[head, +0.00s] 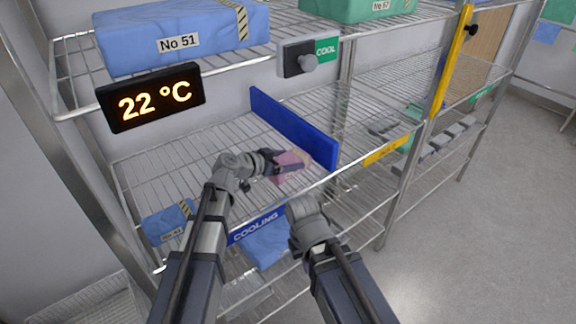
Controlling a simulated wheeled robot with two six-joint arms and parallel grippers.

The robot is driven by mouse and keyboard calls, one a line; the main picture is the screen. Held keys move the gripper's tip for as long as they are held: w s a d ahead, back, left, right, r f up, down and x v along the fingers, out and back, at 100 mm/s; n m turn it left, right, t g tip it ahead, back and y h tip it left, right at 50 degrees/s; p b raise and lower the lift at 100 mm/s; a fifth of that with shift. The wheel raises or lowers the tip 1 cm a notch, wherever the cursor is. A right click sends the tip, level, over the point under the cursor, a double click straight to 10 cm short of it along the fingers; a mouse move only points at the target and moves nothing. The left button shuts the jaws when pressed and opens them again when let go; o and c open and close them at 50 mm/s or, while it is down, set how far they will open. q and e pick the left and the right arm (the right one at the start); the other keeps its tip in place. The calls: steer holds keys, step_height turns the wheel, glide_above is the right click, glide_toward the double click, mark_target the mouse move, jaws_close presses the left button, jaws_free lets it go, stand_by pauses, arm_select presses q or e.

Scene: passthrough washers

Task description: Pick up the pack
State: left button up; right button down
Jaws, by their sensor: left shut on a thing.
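A small pink pack (290,163) is at the middle wire shelf, just left of the blue divider's near end. My left gripper (277,162) reaches it from the left and is shut on it. The gripper covers part of the pack, and I cannot tell whether the pack touches the shelf. My right arm ends in a grey wrist in front of the shelf edge; its gripper fingers do not show.
A blue divider (294,126) stands on the middle shelf (190,150). Above are a blue pack No 51 (184,37), a green pack (357,9) and a 22 °C display (151,97). Blue packs (168,222) lie lower down. Shelf left of the divider is mostly bare.

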mark_target(288, 159)
arm_select(q)
steer(key=shift+c, duration=1.4)
step_height(288, 159, up, 10)
steer(key=p, duration=1)
